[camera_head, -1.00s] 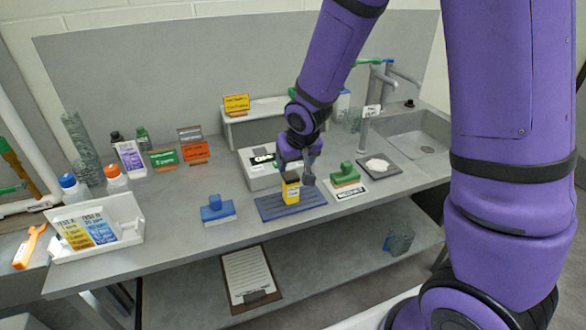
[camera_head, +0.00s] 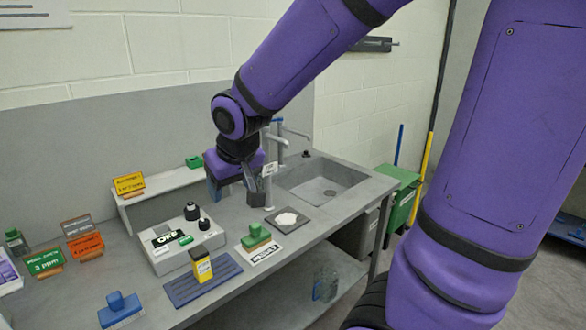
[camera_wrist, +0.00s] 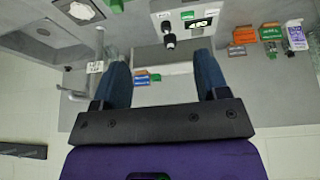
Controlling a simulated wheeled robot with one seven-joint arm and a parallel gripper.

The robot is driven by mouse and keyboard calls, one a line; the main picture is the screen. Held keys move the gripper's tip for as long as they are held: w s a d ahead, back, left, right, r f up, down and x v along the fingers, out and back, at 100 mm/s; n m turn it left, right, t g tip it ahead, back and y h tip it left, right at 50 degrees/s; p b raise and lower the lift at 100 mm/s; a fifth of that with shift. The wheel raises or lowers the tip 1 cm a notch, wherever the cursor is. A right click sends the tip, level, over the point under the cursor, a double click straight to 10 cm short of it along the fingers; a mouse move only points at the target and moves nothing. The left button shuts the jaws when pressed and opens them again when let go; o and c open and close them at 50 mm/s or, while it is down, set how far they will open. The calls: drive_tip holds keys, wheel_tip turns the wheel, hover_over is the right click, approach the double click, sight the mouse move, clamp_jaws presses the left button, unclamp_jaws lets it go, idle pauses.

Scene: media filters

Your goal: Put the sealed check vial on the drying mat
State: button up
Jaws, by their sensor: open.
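My gripper (camera_head: 240,192) is open and empty, raised above the bench behind and to the right of the vial, near the sink. In the wrist view my gripper (camera_wrist: 160,62) shows both blue-grey fingers spread wide with nothing between them. The vial and the mat do not show clearly in the wrist view.
A white meter box (camera_head: 174,260) with black bottles stands behind the mat. A green-handled block (camera_head: 256,238) and a dark tray with white powder (camera_head: 287,219) are to the right. A blue-handled block (camera_head: 120,311) lies left. The sink (camera_head: 325,184) and tap are near my gripper.

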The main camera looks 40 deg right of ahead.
drive_tip(key=s+r, duration=0.4)
drive_tip(key=s, duration=0.4)
drive_tip(key=s+d+r, duration=0.1)
drive_tip(key=s+r, duration=0.3)
drive_tip(key=s, duration=0.4)
drive_tip(key=shift+s+d+r+y, duration=0.25)
drive_tip(key=shift+d+r+y, duration=0.05)
